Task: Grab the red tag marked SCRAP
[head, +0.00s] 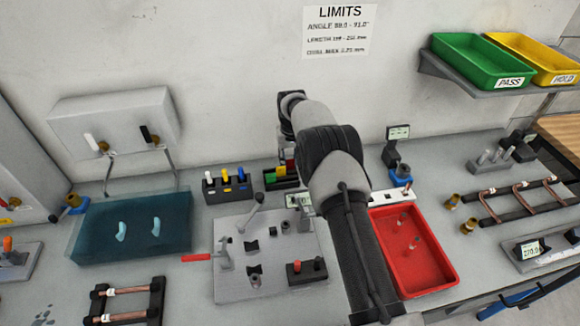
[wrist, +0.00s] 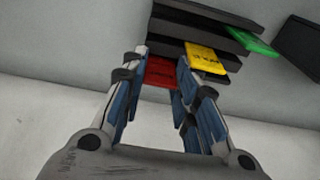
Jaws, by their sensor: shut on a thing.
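The red tag (wrist: 160,72) is between the two fingers of my gripper (wrist: 163,64) in the wrist view, and the gripper is shut on it. Its lettering is too small to read. The tag is still at the dark slotted rack (wrist: 205,18), beside the yellow tag (wrist: 206,58) and the green tag (wrist: 250,40). In the head view the rack (head: 284,185) stands near the back wall, and a bit of the red tag (head: 291,166) shows. My arm hides most of the gripper there.
A black holder with coloured-cap pens (head: 228,187) stands left of the rack. A grey fixture plate (head: 270,270) lies in front. A red tray (head: 425,262) is to the right, partly behind my arm. Green (head: 470,62) and yellow (head: 535,55) bins sit on a shelf.

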